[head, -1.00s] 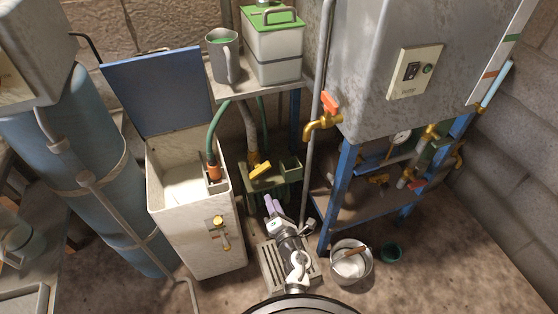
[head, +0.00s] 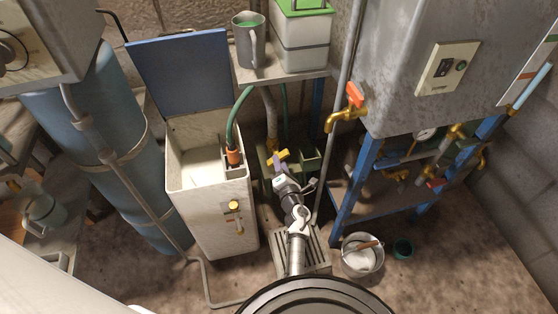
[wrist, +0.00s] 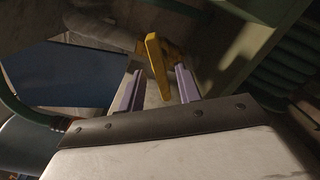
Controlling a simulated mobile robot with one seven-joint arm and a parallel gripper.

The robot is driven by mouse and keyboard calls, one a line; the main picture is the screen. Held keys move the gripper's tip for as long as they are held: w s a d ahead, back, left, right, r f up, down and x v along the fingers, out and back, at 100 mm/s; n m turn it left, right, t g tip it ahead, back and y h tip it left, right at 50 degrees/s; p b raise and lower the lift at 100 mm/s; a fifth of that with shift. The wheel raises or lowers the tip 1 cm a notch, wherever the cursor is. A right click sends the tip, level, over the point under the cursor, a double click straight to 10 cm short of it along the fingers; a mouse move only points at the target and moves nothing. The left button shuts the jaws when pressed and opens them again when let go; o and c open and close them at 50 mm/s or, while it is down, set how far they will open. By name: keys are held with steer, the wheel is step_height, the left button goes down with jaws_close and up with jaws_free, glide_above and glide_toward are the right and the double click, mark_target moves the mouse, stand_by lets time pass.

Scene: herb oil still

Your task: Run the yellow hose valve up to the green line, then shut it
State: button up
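In the wrist view the lever (wrist: 157,66) stands tilted between the two purple fingers of my gripper (wrist: 160,88). My gripper (head: 279,168) is open, with a gap visible on both sides of the lever; I cannot tell if either finger touches it. A pale strip (head: 531,72) with green and orange marks is on the grey tank at the right edge; I cannot make out a liquid level there.
The white bin (head: 212,215) with its raised blue lid (head: 182,80) stands left of my arm. A grey tank (head: 400,75) on a blue frame (head: 357,190) with an orange-handled tap (head: 348,108) stands right. A bucket (head: 362,262) is on the floor.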

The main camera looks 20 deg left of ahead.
steer(key=shift+x, duration=1.1)
jaws_close()
steer(key=shift+m, duration=0.3)
steer(key=shift+r+m+p, duration=0.1)
steer(key=shift+m+p, duration=0.55)
steer(key=shift+m, duration=0.55)
steer(key=shift+m+p, duration=0.8)
steer(key=shift+m, duration=1.2)
steer(key=shift+f, duration=0.2)
